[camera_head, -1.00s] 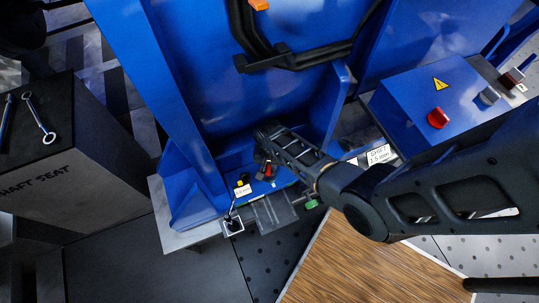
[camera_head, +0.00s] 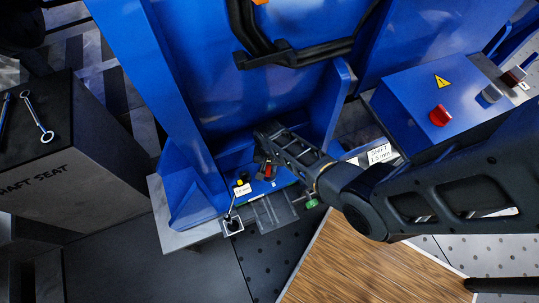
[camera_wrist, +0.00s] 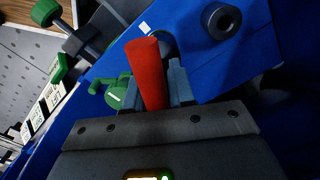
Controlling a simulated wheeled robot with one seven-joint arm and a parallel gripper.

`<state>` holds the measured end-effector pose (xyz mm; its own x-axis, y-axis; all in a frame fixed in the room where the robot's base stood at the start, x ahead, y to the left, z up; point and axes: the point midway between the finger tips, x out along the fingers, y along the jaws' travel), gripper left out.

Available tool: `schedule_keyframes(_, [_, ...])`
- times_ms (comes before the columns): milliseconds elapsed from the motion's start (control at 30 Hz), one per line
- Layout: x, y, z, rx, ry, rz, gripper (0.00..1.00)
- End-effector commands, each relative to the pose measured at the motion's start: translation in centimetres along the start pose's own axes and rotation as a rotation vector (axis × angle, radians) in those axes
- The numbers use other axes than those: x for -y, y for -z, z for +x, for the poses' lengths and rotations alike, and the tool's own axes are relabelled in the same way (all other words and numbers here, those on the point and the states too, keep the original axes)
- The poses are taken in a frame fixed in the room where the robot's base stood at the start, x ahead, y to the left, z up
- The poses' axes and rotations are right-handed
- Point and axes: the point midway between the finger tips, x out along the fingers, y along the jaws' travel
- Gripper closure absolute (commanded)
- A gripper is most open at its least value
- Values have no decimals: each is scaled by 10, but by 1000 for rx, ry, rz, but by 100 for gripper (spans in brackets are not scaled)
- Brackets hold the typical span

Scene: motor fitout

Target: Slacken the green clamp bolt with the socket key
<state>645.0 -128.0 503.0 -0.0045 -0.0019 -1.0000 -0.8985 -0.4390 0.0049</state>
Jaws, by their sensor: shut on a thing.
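My gripper (camera_wrist: 155,88) is shut on the red handle (camera_wrist: 147,70), which I take to be the socket key's. The handle stands up between the two grey fingers, and its far end is hidden. A green part with a white mark (camera_wrist: 116,95), probably the clamp bolt, is just left of the fingers in the wrist view. I cannot tell whether the key's socket is on it. In the head view the red handle (camera_head: 268,170) shows at my arm's end, low inside the blue frame (camera_head: 205,165).
A green knob (camera_head: 312,203) sits at the frame's front edge. A blue box with a red button (camera_head: 439,115) is at right. A dark box (camera_head: 60,150) carrying spanners is at left.

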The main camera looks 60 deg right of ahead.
Motion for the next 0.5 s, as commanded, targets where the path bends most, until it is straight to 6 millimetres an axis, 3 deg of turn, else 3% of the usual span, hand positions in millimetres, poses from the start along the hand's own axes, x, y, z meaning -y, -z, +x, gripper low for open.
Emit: schedule_keyframes(500, [0,0,10,-1,1,0,100])
